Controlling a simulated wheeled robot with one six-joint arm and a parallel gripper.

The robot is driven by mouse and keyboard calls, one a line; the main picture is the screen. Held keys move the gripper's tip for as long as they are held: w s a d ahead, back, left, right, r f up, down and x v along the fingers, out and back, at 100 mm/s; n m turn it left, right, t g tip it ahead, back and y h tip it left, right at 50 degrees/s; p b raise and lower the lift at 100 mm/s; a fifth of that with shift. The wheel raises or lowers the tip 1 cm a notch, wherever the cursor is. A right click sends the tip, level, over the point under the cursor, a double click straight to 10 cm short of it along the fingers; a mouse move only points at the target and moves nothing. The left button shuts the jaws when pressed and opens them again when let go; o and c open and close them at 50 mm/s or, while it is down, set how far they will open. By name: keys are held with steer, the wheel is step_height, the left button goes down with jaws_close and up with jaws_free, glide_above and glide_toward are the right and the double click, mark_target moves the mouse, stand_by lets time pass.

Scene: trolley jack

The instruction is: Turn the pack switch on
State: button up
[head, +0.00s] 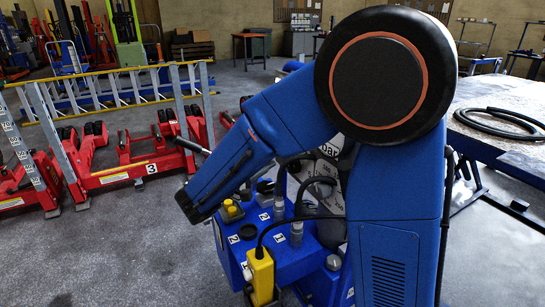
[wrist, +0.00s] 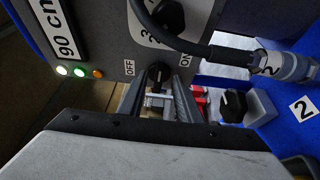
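The switch is a small black knob (wrist: 158,75) between OFF and ON labels on a grey panel (wrist: 110,40), seen in the wrist view. Which label its pointer faces is too small to tell. My gripper (wrist: 159,88) reaches up to it from below. Its two fingers are apart, one on each side of the knob, and I cannot see them clamp it. A row of indicator lights (wrist: 80,71), white-green, green and amber, glows left of the knob. In the head view my arm hides the gripper and the knob, above the blue jack body (head: 285,260).
A larger black knob (wrist: 167,14) and a dark cable with a grey connector (wrist: 284,66) sit above and right. Another black knob (wrist: 233,105) stands to the right. A yellow pendant (head: 262,275) hangs on the jack. Red lifting gear (head: 120,165) stands left; grey floor is open in front.

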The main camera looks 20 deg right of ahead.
steer(key=v, duration=1.4)
steer(key=shift+a, duration=0.2)
steer(key=shift+s+f, duration=0.1)
steer(key=shift+s, duration=0.1)
